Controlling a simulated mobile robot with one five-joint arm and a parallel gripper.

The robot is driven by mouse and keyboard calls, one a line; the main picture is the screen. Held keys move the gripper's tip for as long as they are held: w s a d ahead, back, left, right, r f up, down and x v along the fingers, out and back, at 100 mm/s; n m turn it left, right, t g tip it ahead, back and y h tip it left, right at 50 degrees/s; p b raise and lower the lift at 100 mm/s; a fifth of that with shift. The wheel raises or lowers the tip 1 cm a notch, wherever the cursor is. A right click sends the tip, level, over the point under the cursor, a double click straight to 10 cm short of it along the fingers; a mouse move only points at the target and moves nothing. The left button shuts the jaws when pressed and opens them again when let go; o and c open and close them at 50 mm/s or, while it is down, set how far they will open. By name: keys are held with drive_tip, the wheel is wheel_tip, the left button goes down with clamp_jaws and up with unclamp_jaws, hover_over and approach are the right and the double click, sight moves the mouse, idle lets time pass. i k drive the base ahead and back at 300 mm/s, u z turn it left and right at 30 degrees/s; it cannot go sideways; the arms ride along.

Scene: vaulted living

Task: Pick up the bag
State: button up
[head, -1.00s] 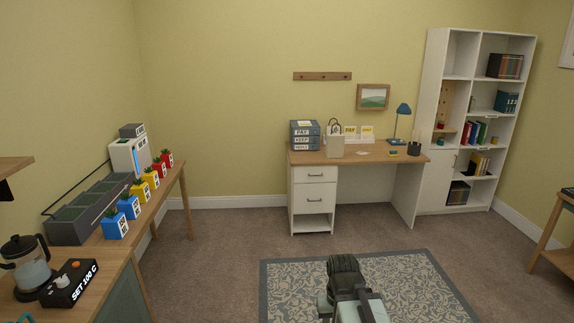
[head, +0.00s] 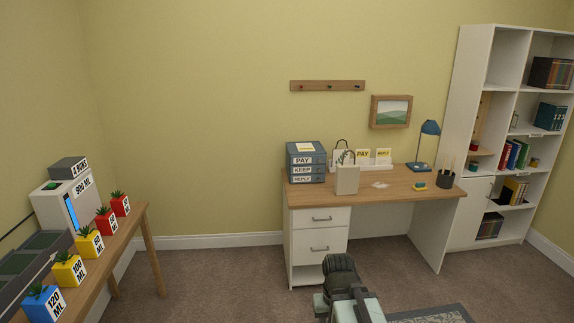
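The bag (head: 347,181) is a small beige upright bag with dark looped handles. My gripper (head: 340,266) shows at the bottom centre of the head view, below and in front of the desk and well apart from the bag. Its fingertips are not clear from this angle, so I cannot tell whether it is open or shut.
Stacked trays (head: 306,162), a blue lamp (head: 425,145) and a pencil cup (head: 445,179) stand on the desk. A side table (head: 133,226) with labelled plant pots is at left. A white bookshelf (head: 470,215) is at right. Carpet (head: 220,280) before the desk is clear.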

sight(347, 176)
drive_tip(key=i, duration=2.95)
drive_tip(key=u, duration=1.1)
